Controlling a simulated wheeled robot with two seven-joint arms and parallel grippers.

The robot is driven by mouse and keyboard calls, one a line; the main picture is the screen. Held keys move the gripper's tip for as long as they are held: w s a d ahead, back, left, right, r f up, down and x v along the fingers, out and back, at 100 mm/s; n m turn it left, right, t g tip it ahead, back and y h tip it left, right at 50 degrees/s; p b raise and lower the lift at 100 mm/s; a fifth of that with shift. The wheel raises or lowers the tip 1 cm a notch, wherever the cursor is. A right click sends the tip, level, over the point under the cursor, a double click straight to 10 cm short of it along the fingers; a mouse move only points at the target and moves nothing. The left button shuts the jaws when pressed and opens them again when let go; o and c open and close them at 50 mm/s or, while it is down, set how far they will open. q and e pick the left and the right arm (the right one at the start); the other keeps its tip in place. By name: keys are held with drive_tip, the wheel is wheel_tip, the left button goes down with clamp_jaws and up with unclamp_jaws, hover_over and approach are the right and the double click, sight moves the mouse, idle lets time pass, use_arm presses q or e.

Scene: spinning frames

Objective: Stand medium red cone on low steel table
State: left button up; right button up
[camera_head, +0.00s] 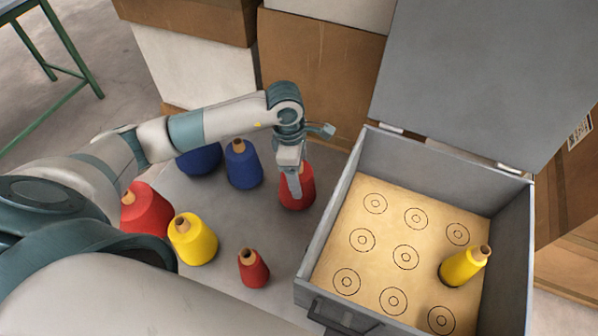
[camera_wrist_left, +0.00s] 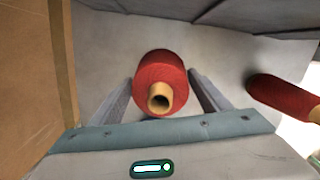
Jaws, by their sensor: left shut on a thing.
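A red cone (camera_head: 297,190) with a tan tip, middle-sized among the red ones, is upright at the right of the grey steel-looking surface (camera_head: 193,193). My left gripper (camera_head: 295,186) reaches down over it and is shut on it. In the left wrist view the same cone (camera_wrist_left: 160,82) sits between the two fingers, its tip toward the camera. I cannot tell whether its base touches the surface. A larger red cone (camera_head: 148,210) is partly behind my arm, and a smaller red cone (camera_head: 254,272) stands nearer. My right gripper is not in view.
Two blue cones (camera_head: 243,167) and a yellow cone (camera_head: 195,241) stand to the left. An open grey case (camera_head: 328,215) is at the right; a tilted yellow cone (camera_head: 463,267) is in it. Cardboard boxes (camera_head: 322,62) stand behind. A green-framed table (camera_head: 75,45) is far left.

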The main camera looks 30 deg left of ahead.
use_arm(q)
drive_tip(key=o, duration=1.6)
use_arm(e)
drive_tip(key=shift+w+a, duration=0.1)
use_arm(q)
drive_tip(key=r+p, duration=0.2)
drive_tip(key=r, duration=0.1)
drive_tip(key=shift+a+r, duration=0.15)
drive_tip(key=shift+a, duration=0.05)
drive_tip(key=shift+s+a+r+p, duration=0.1)
drive_tip(key=shift+a+r+p, duration=0.15)
drive_tip(key=shift+r+p, duration=1.45)
drive_tip(key=shift+s+a+r+p, duration=0.15)
drive_tip(key=shift+a+r+p, duration=0.2)
drive_tip(key=shift+r, duration=2.65)
drive_tip(key=shift+s+a+r+p, duration=0.15)
drive_tip(key=shift+r+p, duration=0.95)
drive_tip(key=shift+r, duration=1.25)
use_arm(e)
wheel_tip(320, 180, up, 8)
use_arm(q)
drive_tip(key=shift+f, duration=0.1)
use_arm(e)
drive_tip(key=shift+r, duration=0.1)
